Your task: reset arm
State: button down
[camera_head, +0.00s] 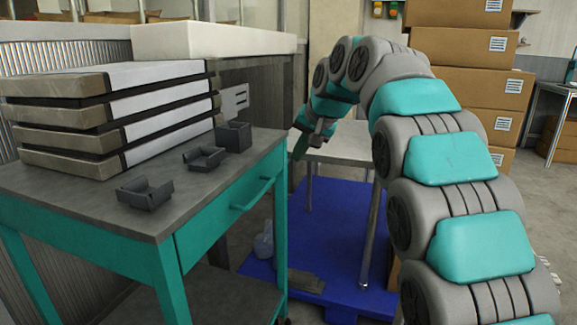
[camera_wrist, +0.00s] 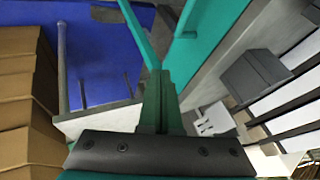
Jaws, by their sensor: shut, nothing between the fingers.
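My arm curves from the right of the head view toward the centre. My gripper (camera_head: 301,146) points down beside the right edge of the teal workbench (camera_head: 85,205), near a small light-topped table (camera_head: 350,148). In the wrist view, the green fingers of my gripper (camera_wrist: 160,85) are together, with nothing seen between them. The gripper is apart from the dark holders on the bench.
On the bench are a strapped stack of flat cases (camera_head: 165,110), a dark open box (camera_head: 233,136) and two dark holders (camera_head: 204,158) (camera_head: 145,194). A blue platform (camera_head: 335,215) lies below the small table. Cardboard boxes (camera_head: 465,90) are stacked behind my arm.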

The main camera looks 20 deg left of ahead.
jog(key=s+d+f+g+h, duration=0.1)
jog(key=s+d+f, duration=0.2)
jog(key=s+d, duration=0.35)
jog(key=s+d+f+m+g+h, duration=0.1)
jog(key=s+d+f, duration=0.35)
jog(key=d, duration=0.25)
jog(key=s+d+f+g+h, duration=0.1)
jog(key=s+d+f, duration=0.2)
jog(key=s+d, duration=0.3)
jog(key=s+d+f+g, duration=0.1)
jog(key=s+d+f, duration=0.2)
jog(key=s, duration=0.6)
jog(key=s+d+f+g+h, duration=0.1)
jog(key=s+d+f, duration=0.3)
jog(key=s+f, duration=0.4)
jog(key=s+d+f+g+h, duration=0.1)
jog(key=s+d+f, duration=0.3)
jog(key=s, duration=0.7)
jog(key=shift+s+d+f+n+g, duration=0.2)
jog(key=shift+s+f+n+g, duration=0.15)
jog(key=shift+f, duration=0.3)
